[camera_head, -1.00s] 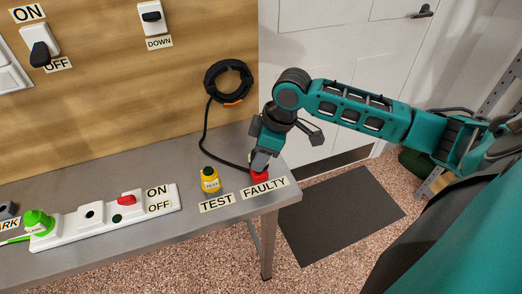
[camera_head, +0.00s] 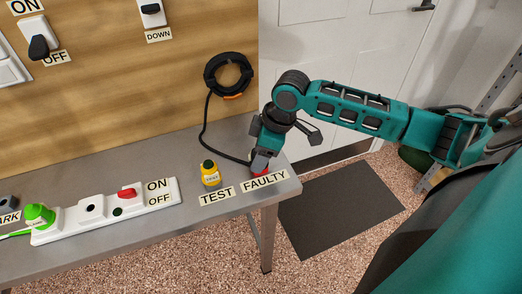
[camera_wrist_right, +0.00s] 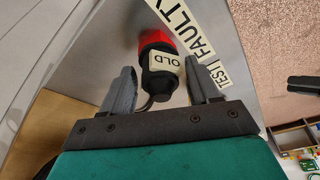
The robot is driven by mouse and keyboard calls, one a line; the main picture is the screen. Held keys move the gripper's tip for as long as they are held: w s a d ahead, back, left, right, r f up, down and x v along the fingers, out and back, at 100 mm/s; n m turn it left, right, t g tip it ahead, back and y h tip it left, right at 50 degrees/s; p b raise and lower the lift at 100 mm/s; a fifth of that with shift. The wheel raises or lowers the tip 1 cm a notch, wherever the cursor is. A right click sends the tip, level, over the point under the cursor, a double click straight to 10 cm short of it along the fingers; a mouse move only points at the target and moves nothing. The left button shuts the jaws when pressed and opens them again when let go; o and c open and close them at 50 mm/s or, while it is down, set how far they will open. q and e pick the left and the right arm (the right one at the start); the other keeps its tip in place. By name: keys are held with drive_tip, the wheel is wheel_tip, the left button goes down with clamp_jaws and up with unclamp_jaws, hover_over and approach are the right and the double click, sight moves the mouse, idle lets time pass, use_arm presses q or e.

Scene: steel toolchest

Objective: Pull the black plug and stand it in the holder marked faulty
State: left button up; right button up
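The black plug (camera_wrist_right: 162,78), with a white tag reading OLD, stands in the red holder (camera_wrist_right: 156,42) by the FAULTY label (camera_wrist_right: 200,30). In the head view the red holder (camera_head: 261,173) shows only partly below my right gripper (camera_head: 263,160), which hides the plug. In the wrist view my right gripper (camera_wrist_right: 160,90) is open, with one finger on each side of the plug and small gaps visible between. A black cord runs from the plug to the coil (camera_head: 228,75) on the wooden wall. My left gripper is not in view.
A yellow holder (camera_head: 210,175) stands left of the red one, by the TEST label (camera_head: 216,196). A white power strip (camera_head: 72,229) with a green plug (camera_head: 38,216) and a red switch (camera_head: 128,193) lies farther left. The bench's right edge is close to the red holder.

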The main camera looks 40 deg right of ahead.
drive_tip(key=shift+o, duration=0.7)
drive_tip(key=shift+r, duration=0.1)
drive_tip(key=v, duration=1.2)
drive_tip(key=shift+r, duration=0.35)
drive_tip(key=shift+s+d, duration=0.1)
